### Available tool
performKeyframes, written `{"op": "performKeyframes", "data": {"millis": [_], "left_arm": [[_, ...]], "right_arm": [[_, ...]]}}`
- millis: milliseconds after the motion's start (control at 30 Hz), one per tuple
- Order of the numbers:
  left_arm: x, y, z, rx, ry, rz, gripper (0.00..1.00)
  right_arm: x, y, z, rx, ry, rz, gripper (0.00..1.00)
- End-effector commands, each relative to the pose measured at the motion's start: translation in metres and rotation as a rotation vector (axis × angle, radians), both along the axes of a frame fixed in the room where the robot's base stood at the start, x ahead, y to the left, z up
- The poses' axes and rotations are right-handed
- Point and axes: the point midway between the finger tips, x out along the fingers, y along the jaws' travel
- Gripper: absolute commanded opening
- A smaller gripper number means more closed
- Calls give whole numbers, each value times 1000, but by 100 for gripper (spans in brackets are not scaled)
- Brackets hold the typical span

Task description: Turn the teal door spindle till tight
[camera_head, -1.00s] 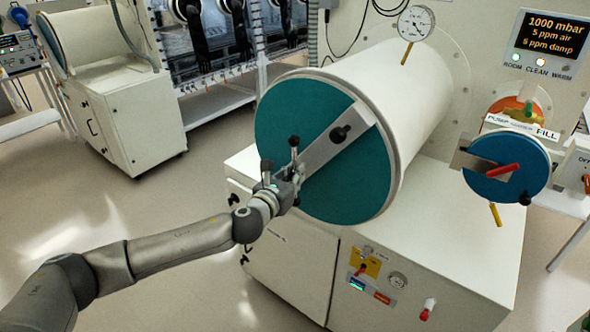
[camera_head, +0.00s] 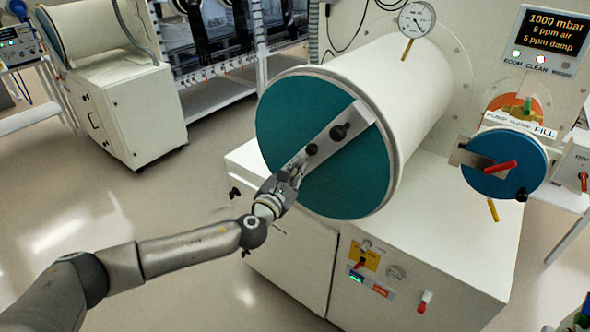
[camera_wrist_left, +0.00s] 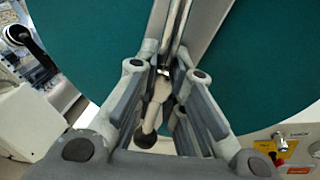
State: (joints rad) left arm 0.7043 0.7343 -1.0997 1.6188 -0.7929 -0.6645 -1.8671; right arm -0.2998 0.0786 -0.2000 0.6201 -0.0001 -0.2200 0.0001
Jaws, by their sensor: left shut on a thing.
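The teal door (camera_head: 345,180) is a big round disc closing the white cylinder, with a grey metal bar (camera_head: 352,122) slanting across it. A black knob (camera_head: 338,132) sits on the bar, and a second dark knob (camera_head: 312,150) shows just beyond my gripper. My left gripper (camera_head: 297,168) is at the lower left part of the bar, in front of the door. In the left wrist view its fingers (camera_wrist_left: 162,85) are shut on a pale spindle handle (camera_wrist_left: 158,92) with a dark knobbed end (camera_wrist_left: 146,137). The spindle's hub is hidden by the gripper. My right gripper is not in view.
A smaller blue round door (camera_head: 510,180) with a red handle is at the right, below the display (camera_head: 548,38). A gauge (camera_head: 417,18) stands above the cylinder. A white cabinet (camera_head: 440,255) is underneath. Open floor (camera_head: 170,210) lies at the left.

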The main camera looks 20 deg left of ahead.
Motion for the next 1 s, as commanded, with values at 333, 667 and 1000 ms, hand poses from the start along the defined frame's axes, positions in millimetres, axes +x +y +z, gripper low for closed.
{"op": "performKeyframes", "data": {"millis": [333,667,1000], "left_arm": [[-1,0,-4,17,2,-2,0],[0,0,-2,12,-1,-1,33],[-10,2,-2,11,0,-2,33]], "right_arm": [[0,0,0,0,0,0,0],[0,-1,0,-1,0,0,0],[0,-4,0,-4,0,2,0]]}}
